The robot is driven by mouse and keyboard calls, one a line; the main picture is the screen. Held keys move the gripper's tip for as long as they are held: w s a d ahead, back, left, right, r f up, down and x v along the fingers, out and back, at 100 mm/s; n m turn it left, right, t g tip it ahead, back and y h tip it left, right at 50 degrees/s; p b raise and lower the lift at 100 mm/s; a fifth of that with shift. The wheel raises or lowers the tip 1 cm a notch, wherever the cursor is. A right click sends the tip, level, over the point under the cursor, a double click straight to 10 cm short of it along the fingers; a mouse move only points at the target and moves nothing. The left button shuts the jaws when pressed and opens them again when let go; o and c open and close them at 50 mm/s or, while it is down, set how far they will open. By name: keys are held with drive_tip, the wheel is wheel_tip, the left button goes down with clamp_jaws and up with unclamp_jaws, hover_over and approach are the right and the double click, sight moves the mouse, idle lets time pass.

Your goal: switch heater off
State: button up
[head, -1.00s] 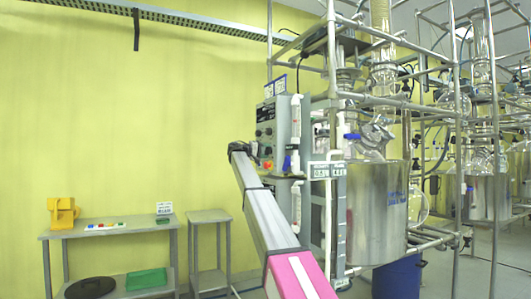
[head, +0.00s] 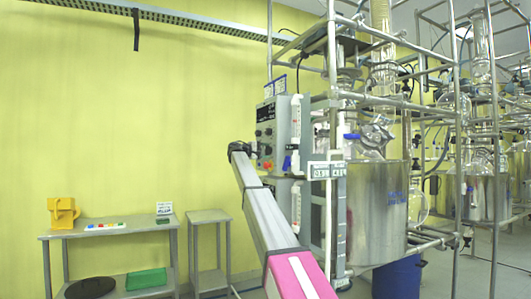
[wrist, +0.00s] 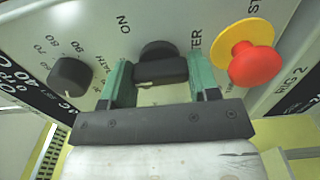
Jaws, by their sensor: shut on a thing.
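The heater switch (wrist: 160,68) is a black rotary knob with a bar-shaped handle on a pale control panel. In the wrist view, "ON" is printed at its upper left and "TER" shows at its right. My gripper (wrist: 158,62) has its green fingers on either side of this handle and is shut on it. The bar lies about level in that picture, between the fingers. In the head view, my gripper (head: 247,149) is at the control box (head: 283,130), and the switch cannot be made out there.
A dial knob (wrist: 71,76) with numbers is left of the switch. A red stop button (wrist: 255,65) on a yellow disc is close to the right finger. A glass reactor with a steel vessel (head: 378,215) stands right of the box. A grey table (head: 105,231) is at the left.

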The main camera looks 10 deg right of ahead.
drive_tip(key=o, duration=0.9)
drive_tip(key=shift+a, duration=0.1)
drive_tip(key=v, duration=1)
drive_tip(key=shift+s+a, duration=0.15)
drive_tip(key=shift+a, duration=0.2)
